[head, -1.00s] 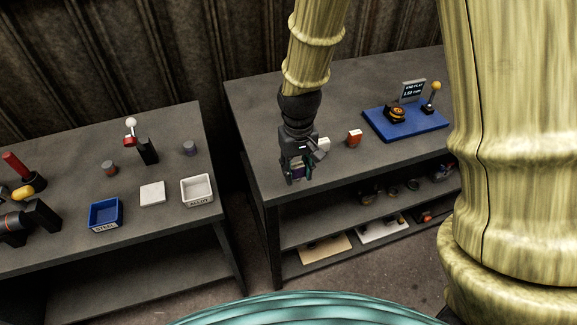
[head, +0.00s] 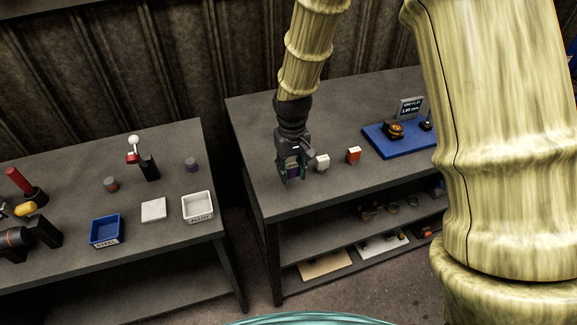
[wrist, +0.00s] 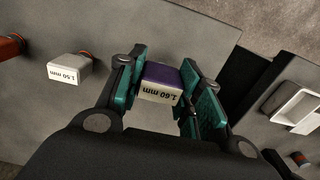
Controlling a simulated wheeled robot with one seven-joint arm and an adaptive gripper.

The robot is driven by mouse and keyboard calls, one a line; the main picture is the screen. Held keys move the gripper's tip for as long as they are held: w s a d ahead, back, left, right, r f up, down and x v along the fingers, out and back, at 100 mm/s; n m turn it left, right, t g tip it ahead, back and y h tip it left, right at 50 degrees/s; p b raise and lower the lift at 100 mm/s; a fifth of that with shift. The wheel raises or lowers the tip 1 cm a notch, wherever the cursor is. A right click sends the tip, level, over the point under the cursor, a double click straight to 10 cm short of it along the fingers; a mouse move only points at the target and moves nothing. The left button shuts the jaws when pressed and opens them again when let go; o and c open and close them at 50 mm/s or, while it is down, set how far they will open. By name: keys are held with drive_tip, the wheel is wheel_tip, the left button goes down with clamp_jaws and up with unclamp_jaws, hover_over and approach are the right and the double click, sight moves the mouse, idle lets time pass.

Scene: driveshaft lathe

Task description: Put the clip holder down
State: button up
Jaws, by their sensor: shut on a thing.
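The clip holder (wrist: 161,82) is a small block with a purple top and a white face marked "1.60 mm", upside down in the wrist view. My gripper (wrist: 158,88) is shut on it, with a teal finger pad on either side. In the head view my gripper (head: 293,176) points down over the left end of the right-hand table (head: 250,125), and the purple holder (head: 292,171) shows only partly between its fingers. I cannot tell whether the holder touches the table top.
A white holder (head: 322,162) marked "1.50 mm" (wrist: 69,70) stands close to the right of my gripper, then an orange-red holder (head: 354,155). A blue board (head: 385,150) lies further right. A gap separates the left table (head: 60,185), with its blue tray (head: 106,229) and white tray (head: 198,205).

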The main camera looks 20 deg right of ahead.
sight(288, 170)
drive_tip(key=w, duration=0.3)
drive_tip(key=shift+w+d+f+p, duration=0.1)
drive_tip(key=shift+w+f+p, duration=0.1)
drive_tip(key=shift+w+p, duration=0.2)
drive_tip(key=shift+f+p, duration=0.6)
drive_tip(key=shift+f, duration=1.15)
drive_tip(key=shift+f, duration=0.15)
drive_tip(key=o, duration=1.1)
drive_tip(key=shift+c, duration=0.2)
wheel_tip(288, 170, up, 12)
drive_tip(key=b, duration=0.3)
